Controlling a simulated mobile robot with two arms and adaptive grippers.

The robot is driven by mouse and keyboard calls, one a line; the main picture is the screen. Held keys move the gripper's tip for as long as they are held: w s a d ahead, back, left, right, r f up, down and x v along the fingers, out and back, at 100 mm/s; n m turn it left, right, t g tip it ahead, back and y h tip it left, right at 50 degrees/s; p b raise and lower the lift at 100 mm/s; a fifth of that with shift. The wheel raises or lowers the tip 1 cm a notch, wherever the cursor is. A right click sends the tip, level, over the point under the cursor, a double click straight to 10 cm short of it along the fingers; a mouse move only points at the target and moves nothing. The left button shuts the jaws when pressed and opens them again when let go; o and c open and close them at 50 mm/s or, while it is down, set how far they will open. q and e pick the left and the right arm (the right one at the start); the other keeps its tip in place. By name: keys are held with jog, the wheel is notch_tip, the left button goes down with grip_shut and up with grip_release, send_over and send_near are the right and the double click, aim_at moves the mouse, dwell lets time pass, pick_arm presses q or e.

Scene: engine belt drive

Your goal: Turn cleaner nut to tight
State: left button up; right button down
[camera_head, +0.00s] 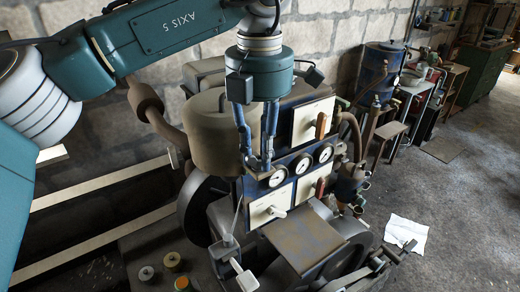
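My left gripper (260,163) hangs from the teal arm that comes in from the left. Its two blue fingers point down and come closer together at the tips, with a narrow gap between them and nothing visible held. The tips appear just right of the large round brown air cleaner (208,135), in front of the engine's gauge panel; how far apart in depth I cannot tell. I cannot make out the cleaner nut. My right gripper is not in view.
A flat brown plate (300,238) and levers (240,272) stand in front. Small round pots (172,261) are at lower left. A white paper (406,232) lies on open floor at right.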

pick_arm(q)
grip_shut()
jog(key=m+p, duration=0.1)
jog(key=m, duration=0.3)
jog(key=shift+d+m, duration=0.1)
jog(key=shift+m, duration=0.2)
jog(key=m+p, duration=0.1)
jog(key=m, duration=0.3)
jog(key=shift+m, duration=0.3)
jog(key=m, duration=0.4)
jog(key=shift+p, duration=0.3)
jog(key=shift+m, duration=2.4)
jog(key=shift+p, duration=0.3)
